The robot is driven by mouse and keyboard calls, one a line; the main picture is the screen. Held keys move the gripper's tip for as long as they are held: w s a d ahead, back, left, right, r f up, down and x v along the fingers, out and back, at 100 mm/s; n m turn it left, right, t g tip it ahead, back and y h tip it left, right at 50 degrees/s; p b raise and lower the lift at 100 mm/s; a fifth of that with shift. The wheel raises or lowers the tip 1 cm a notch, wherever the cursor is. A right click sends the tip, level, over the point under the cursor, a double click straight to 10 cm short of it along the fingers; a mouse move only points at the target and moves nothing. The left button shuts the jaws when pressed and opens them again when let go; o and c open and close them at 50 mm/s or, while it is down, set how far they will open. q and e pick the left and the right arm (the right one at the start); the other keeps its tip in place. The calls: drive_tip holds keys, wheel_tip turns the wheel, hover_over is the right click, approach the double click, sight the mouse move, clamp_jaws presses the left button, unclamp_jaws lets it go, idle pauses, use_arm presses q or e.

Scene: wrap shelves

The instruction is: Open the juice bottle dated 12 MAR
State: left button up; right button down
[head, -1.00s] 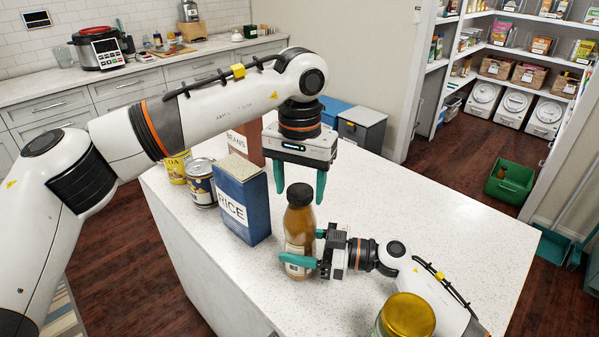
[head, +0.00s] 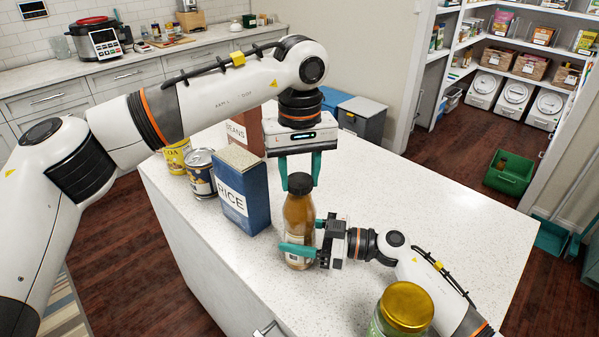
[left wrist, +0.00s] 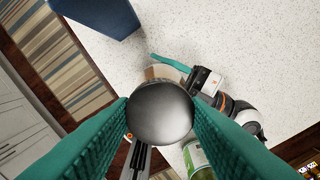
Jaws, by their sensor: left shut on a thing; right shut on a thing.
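The juice bottle (head: 299,218) is amber with a dark cap (head: 300,183) and a pale label whose date is too small to read. It stands upright near the front edge of the white counter (head: 420,205). My right gripper (head: 305,250) is shut around the bottle's lower body from the right. My left gripper (head: 300,171) points straight down above the bottle, its teal fingers shut on the cap. In the left wrist view, the round grey cap (left wrist: 160,112) sits between both fingers, and most of the bottle is hidden beneath it.
A blue RICE box (head: 243,195) stands close to the left of the bottle. Behind it are a can (head: 200,175), a yellow tin (head: 177,157) and a BEANS box (head: 245,132). A jar with a gold lid (head: 406,307) stands at the front right. The counter's right side is clear.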

use_arm(q)
drive_tip(key=n, duration=0.8)
drive_tip(key=shift+n, duration=0.3)
drive_tip(key=n, duration=1.2)
drive_tip(key=shift+r, duration=0.1)
drive_tip(key=n, duration=0.6)
drive_tip(key=shift+n, duration=0.3)
drive_tip(key=n, duration=1.4)
drive_tip(key=shift+w, duration=0.1)
drive_tip(key=n, duration=0.5)
drive_tip(key=shift+n, duration=0.4)
